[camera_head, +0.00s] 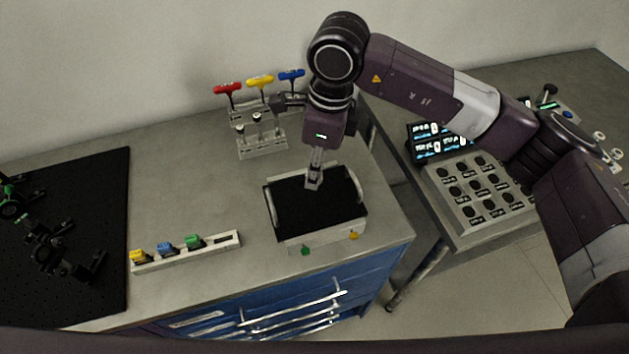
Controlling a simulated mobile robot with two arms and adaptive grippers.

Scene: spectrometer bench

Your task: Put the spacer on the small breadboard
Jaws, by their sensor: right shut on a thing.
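The small breadboard (338,207) appears to be the black top of a light box with a curved handle at each side, near the bench's front right corner. My right gripper (315,178) points down over its upper middle part. It is shut on a small grey piece (313,184), which I take to be the spacer. The fingers largely hide this piece, and I cannot tell whether it touches the black surface. My left gripper is not in view.
A metal rack (262,146) with posts stands behind, below red, yellow and blue T-handled tools (260,82). A pale strip (215,245) with coloured pieces lies front left. A large black breadboard (100,205) with optics fills the left. A button panel (480,190) stands right, across a gap.

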